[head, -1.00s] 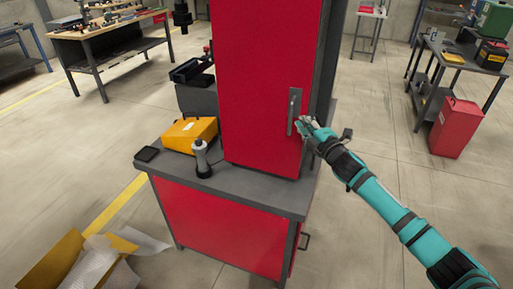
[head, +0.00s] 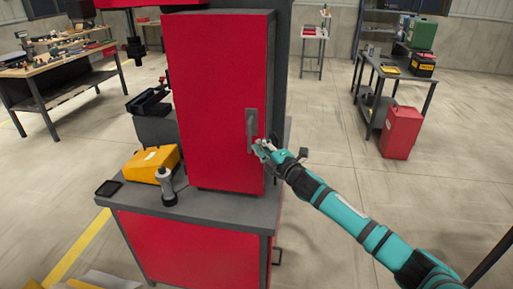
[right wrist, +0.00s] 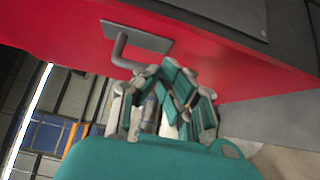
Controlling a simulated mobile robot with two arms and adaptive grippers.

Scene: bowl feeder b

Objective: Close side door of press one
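Press one is a tall red machine on a red base with a grey top (head: 225,207). Its red door (head: 209,100) faces me in the head view, with a grey bar handle (head: 250,130) near its right edge. No gap at the door's edge can be made out. My right gripper (head: 261,149) is at the lower end of the handle. In the right wrist view, its teal and grey fingers (right wrist: 165,100) are beside the bent handle (right wrist: 120,50), partly covering its end. Whether they grip it is unclear. My left gripper is not in view.
A red can (head: 401,132) stands by a grey table at right. The floor right of the press is mostly clear.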

